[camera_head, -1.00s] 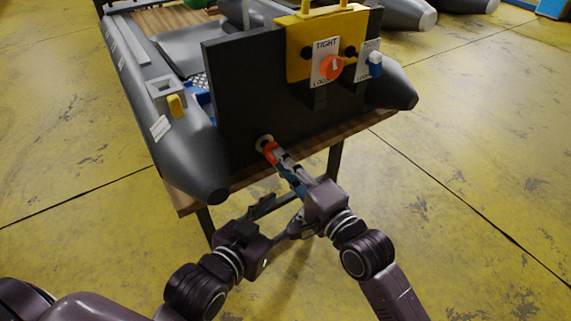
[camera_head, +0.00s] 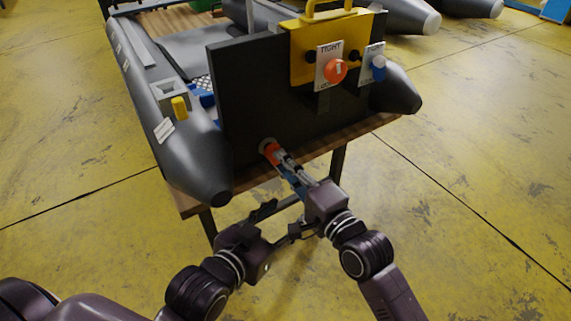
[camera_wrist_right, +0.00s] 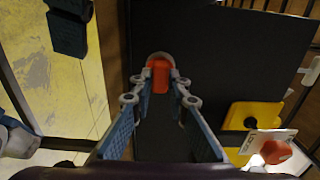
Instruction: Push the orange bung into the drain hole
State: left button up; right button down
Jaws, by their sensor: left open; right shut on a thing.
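The orange bung (camera_head: 271,150) is at the pale ring of the drain hole (camera_head: 265,143), low on the dark transom (camera_head: 240,110). My right gripper (camera_head: 277,160) is shut on the bung and points at the hole. In the right wrist view the orange bung (camera_wrist_right: 159,76) sits between the fingertips, against the dark board, with a grey rounded rim just beyond it. The hole itself is hidden, so I cannot tell how deep the bung sits. My left gripper (camera_head: 283,222) is open and empty, below and left of the right gripper.
The grey boat tube (camera_head: 165,110) flanks the transom on the left, on a wooden table (camera_head: 185,200). A yellow plate (camera_head: 303,60) with an orange knob (camera_head: 335,71) and a blue knob (camera_head: 378,66) is mounted higher up. The yellow floor is open at right.

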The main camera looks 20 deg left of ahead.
pick_arm(q)
jog(key=shift+s+a+f, duration=0.1)
jog(key=shift+s+f, duration=0.05)
jog(key=shift+f, duration=0.1)
pick_arm(e)
jog(key=shift+w+a, duration=0.4)
jog(key=shift+a, duration=0.1)
jog(key=c, duration=1.8)
grip_release()
jog(key=shift+o, duration=0.2)
pick_arm(q)
jog(key=shift+f, duration=0.1)
jog(key=shift+s, duration=0.1)
pick_arm(e)
jog(key=shift+d, duration=0.1)
